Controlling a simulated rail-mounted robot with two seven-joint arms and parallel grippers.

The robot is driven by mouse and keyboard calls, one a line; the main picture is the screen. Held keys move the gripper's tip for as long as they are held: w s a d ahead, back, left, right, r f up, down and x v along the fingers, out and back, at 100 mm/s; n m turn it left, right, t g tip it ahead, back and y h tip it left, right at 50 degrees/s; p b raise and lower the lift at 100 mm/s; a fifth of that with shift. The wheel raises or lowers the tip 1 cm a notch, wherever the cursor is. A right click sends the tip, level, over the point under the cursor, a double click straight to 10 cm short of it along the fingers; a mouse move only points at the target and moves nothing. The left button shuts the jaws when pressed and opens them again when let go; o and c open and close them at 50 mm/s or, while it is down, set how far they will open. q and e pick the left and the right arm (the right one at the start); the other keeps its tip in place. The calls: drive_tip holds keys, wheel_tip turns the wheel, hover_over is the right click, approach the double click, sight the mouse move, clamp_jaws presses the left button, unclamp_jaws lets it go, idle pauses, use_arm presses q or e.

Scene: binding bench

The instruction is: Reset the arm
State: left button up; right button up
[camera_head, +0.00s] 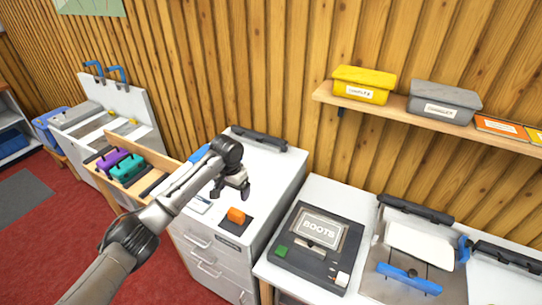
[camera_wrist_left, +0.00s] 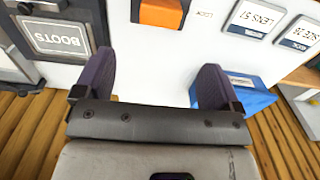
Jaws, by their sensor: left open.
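My left arm comes in from the lower left in the head view. Its left gripper (camera_head: 232,190) is over the white cabinet top (camera_head: 262,160), above the area behind the orange block (camera_head: 236,215). In the left wrist view the left gripper (camera_wrist_left: 158,85) has its two purple-grey fingers wide apart with nothing between them. The orange block also shows at the top of that view (camera_wrist_left: 162,12), beyond the fingers and apart from them. My right gripper does not show in either view.
A dark machine labelled BOOTS (camera_head: 318,240) stands right of the cabinet. A wooden shelf (camera_head: 400,108) holds a yellow box (camera_head: 362,84) and a grey box (camera_head: 444,101). A wooden tray with a purple thing (camera_head: 110,158) and a teal thing (camera_head: 128,168) lies left of the gripper.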

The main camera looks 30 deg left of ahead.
use_arm(q)
drive_tip(key=w+d+r+m+t+y, duration=0.2)
drive_tip(key=d+r+t, duration=0.15)
drive_tip(key=r, duration=0.35)
drive_tip(key=w+d+r+m+t+y, duration=0.1)
drive_tip(key=w+d+r+m+t, duration=0.15)
drive_tip(key=r+t, duration=0.4)
drive_tip(key=s+d+r, duration=0.2)
drive_tip(key=s+d, duration=0.2)
drive_tip(key=d, duration=0.2)
drive_tip(key=s+d+f+n+g+h, duration=0.1)
drive_tip(key=s+d+f+g, duration=0.15)
drive_tip(key=s+f, duration=0.9)
drive_tip(key=s+d+f+g+h, duration=0.15)
drive_tip(key=s+d+f, duration=0.25)
drive_tip(key=s+f, duration=0.7)
drive_tip(key=s+d+f+n+g+h, duration=0.1)
drive_tip(key=s+d+f+g, duration=0.15)
drive_tip(key=s+f, duration=0.9)
drive_tip(key=w+p+v, duration=0.1)
drive_tip(key=p+v, duration=1.2)
drive_tip(key=v, duration=0.6)
drive_tip(key=shift+d+r+p, duration=0.2)
drive_tip(key=shift+d+p, duration=0.1)
drive_tip(key=shift+d, duration=0.4)
